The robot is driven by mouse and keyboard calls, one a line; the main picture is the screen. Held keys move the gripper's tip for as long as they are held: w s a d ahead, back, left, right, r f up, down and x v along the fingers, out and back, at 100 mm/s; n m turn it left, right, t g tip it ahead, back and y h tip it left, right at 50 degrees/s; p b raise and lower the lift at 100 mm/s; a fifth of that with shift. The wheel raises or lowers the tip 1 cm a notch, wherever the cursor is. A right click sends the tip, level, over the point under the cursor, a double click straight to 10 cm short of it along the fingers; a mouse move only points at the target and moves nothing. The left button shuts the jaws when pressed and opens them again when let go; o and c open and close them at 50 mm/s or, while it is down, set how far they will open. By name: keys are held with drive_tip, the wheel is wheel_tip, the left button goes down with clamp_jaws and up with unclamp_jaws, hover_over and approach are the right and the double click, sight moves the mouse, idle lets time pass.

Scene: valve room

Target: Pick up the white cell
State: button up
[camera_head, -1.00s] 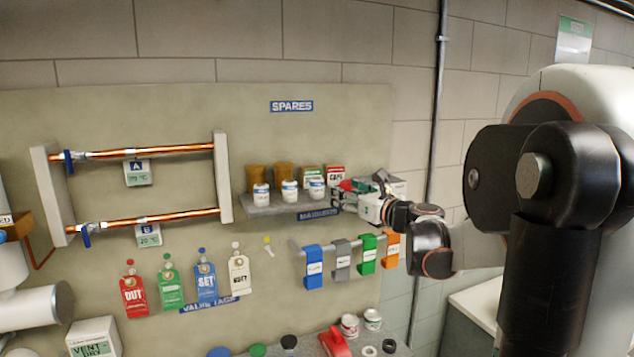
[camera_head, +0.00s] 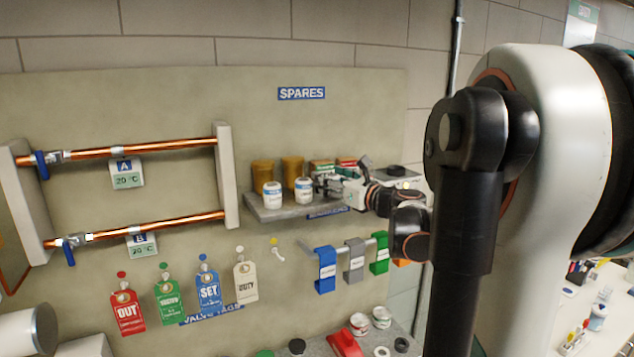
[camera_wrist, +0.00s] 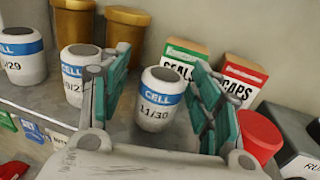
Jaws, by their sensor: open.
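Three white cells with blue CELL bands stand upright in a row on the grey shelf (camera_head: 262,214). In the wrist view the left cell (camera_wrist: 24,64) and middle cell (camera_wrist: 76,66) lie left of my gripper. The right cell (camera_wrist: 155,112), marked 11/30, stands between the two green-padded fingers of my gripper (camera_wrist: 158,72), with visible gaps on both sides. In the head view two cells show, one at left (camera_head: 272,196) and one beside it (camera_head: 304,191). My gripper (camera_head: 332,186) is open at the shelf's right part and hides the third cell.
Behind the cells stand two brown jars (camera_wrist: 125,30), a green SEALS box (camera_wrist: 184,58) and a red CAPS box (camera_wrist: 240,82). A red round item (camera_wrist: 260,136) sits close right of my right finger. Coloured clips (camera_head: 325,270) hang on a rail below the shelf.

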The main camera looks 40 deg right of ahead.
drive_tip(key=shift+w, duration=0.4)
drive_tip(key=shift+s+d+r, duration=0.1)
drive_tip(key=shift+s+d, duration=0.05)
drive_tip(key=shift+s, duration=0.25)
drive_tip(key=shift+s+r, duration=0.1)
drive_tip(key=shift+s, duration=0.1)
drive_tip(key=c, duration=0.3)
drive_tip(key=shift+w, duration=0.35)
drive_tip(key=c, duration=0.9)
drive_tip(key=shift+s, duration=0.15)
